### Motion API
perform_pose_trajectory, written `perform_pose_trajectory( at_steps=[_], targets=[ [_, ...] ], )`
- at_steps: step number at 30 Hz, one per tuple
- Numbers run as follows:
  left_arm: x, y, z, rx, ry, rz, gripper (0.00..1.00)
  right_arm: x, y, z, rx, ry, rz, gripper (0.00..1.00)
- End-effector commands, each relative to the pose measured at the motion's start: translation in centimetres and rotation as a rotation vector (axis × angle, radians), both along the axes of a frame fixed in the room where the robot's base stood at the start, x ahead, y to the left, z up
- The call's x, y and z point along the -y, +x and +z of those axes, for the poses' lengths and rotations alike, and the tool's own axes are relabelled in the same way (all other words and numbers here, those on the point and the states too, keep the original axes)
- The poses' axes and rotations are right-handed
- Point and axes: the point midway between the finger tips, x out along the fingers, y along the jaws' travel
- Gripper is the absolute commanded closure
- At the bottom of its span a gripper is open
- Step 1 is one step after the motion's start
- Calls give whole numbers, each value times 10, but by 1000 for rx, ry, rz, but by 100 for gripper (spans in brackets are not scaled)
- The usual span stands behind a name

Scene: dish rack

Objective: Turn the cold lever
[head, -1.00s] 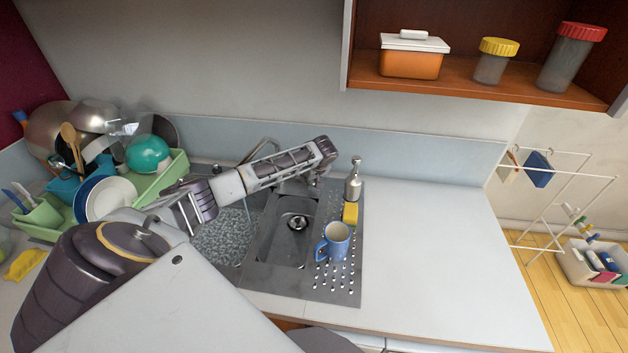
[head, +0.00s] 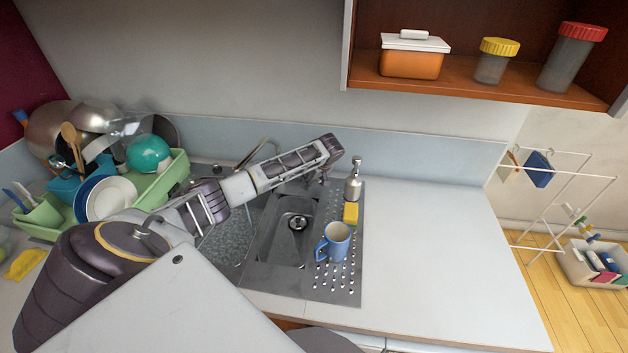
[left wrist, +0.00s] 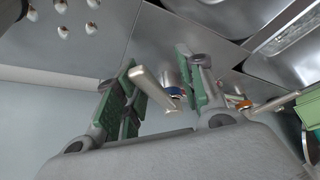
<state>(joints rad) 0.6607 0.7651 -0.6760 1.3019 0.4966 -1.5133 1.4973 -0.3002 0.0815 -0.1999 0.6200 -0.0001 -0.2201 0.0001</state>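In the left wrist view, a pale metal lever (left wrist: 153,88) lies slanted between the fingers of my left gripper (left wrist: 158,62). A small blue and red mark (left wrist: 174,92) shows near it, so I take it for the cold lever. The fingers with green pads stand apart, one on each side of the lever; contact is not clear. In the head view my left arm reaches over the sink to the tap area at the back, and its wrist hides the lever and most of the gripper. My right gripper is not in view.
A soap dispenser (head: 353,180), yellow sponge (head: 351,213) and blue mug (head: 334,241) stand right of the sink basin (head: 288,240). A full green dish rack (head: 165,182) is at left. The counter (head: 430,250) at right is clear. A shelf (head: 470,92) hangs above.

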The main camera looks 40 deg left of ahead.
Motion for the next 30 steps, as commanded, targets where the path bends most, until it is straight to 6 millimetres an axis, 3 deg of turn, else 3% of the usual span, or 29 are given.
perform_pose_trajectory(
  at_steps=[30],
  targets=[
    [8, -3, 17, 0, 0, 0, 61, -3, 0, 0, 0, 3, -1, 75]
  ],
)
